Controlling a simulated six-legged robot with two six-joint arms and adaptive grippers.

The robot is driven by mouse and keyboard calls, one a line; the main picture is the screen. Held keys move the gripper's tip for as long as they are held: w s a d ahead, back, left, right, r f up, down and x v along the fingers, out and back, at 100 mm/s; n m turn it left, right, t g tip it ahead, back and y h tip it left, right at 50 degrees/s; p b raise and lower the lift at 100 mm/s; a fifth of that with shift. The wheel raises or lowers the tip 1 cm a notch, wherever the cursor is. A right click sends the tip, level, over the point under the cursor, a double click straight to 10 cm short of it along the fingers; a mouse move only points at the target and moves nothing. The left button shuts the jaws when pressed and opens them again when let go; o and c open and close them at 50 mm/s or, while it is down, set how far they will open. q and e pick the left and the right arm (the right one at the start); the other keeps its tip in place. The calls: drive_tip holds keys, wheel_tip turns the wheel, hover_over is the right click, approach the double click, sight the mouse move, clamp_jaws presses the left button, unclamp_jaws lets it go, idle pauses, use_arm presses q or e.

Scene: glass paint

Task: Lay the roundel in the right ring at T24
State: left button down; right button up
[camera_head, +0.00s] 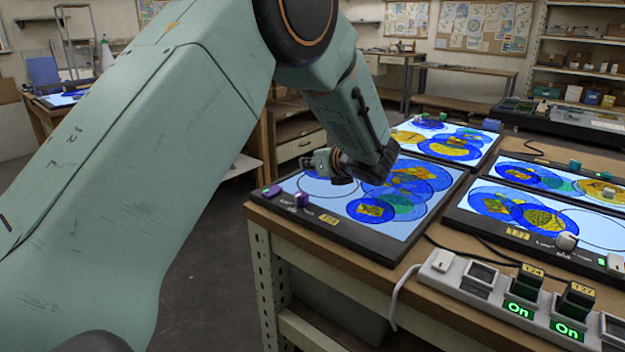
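My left arm comes in from the left, and its gripper (330,166) is above the left part of the front left light panel (385,246). The fingers are small and partly hidden by the wrist, so I cannot tell whether they are open or hold anything. An empty ring outline (302,190) shows on that panel below the gripper. Blue and yellow roundels (371,209) overlap on its right side. The front right panel (517,239) has blue and yellow roundels at left and an empty ring outline (603,231) at right. The panel labels are unreadable. My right gripper is not in view.
A power strip (480,295) along the bench front has plugs labelled T24 (532,272) and T27 (579,293), with lit On signs below. More light panels (436,131) lie behind.

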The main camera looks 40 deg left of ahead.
sight(316, 177)
use_arm(q)
drive_tip(key=shift+s+f, duration=0.1)
drive_tip(key=shift+f, duration=0.4)
wheel_tip(316, 177, down, 2)
drive_tip(key=shift+f+b, duration=0.25)
drive_tip(key=shift+b, duration=0.25)
drive_tip(key=shift+w+a+f, duration=0.1)
drive_tip(key=shift+w+f, duration=0.05)
drive_tip(key=shift+w, duration=0.1)
drive_tip(key=shift+s, duration=0.25)
drive_tip(key=c, duration=1.5)
unclamp_jaws()
drive_tip(key=shift+w+f, duration=0.15)
drive_tip(key=o, duration=0.3)
